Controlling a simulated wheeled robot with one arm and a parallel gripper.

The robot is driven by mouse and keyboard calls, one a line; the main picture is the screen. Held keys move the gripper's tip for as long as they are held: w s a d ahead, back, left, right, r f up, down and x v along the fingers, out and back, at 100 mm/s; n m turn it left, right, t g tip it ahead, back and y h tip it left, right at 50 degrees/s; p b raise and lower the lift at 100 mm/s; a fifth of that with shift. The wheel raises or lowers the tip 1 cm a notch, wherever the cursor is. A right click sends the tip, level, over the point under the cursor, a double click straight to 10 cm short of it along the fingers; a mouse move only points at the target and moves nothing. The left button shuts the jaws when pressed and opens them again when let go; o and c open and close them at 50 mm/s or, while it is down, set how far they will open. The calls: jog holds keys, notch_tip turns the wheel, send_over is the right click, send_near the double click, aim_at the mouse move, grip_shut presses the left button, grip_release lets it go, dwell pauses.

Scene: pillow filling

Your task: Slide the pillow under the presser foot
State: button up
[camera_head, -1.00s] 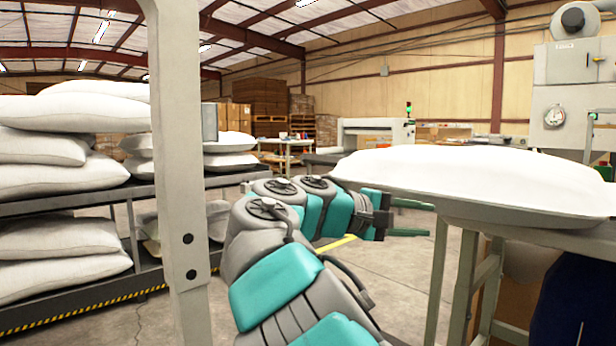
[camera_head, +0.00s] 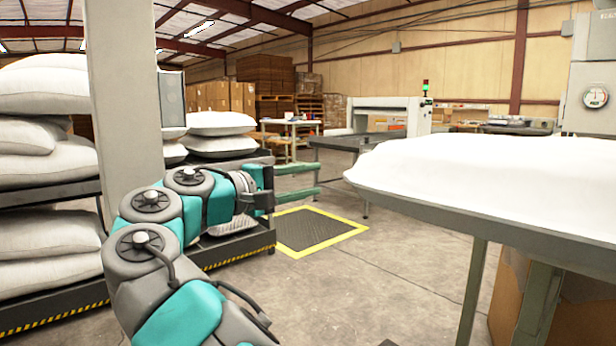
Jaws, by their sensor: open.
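A large white pillow (camera_head: 470,180) lies on a grey table (camera_head: 480,222) at the right and reaches out of the picture. My gripper (camera_head: 318,181) is open and empty in the middle of the view, its two green fingers pointing right. It is left of the pillow's near end, with a clear gap between them. A grey machine with a round dial (camera_head: 590,85) stands behind the pillow at the right edge and is partly cut off. I cannot make out a presser foot.
Stacked pillows (camera_head: 40,150) lie on a dark rack (camera_head: 60,297) at the left. A grey post (camera_head: 122,100) stands near my arm. A yellow-edged mat (camera_head: 318,232) lies on open floor. A white machine (camera_head: 390,115) stands farther back.

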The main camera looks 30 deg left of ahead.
aim_at(339, 173)
jog(key=shift+d, duration=0.15)
jog(key=shift+w+d, duration=0.1)
jog(key=shift+w, duration=0.15)
jog(key=x, duration=0.7)
jog(key=shift+d+b, duration=0.1)
jog(key=shift+b, duration=0.25)
grip_shut()
dwell(1.1)
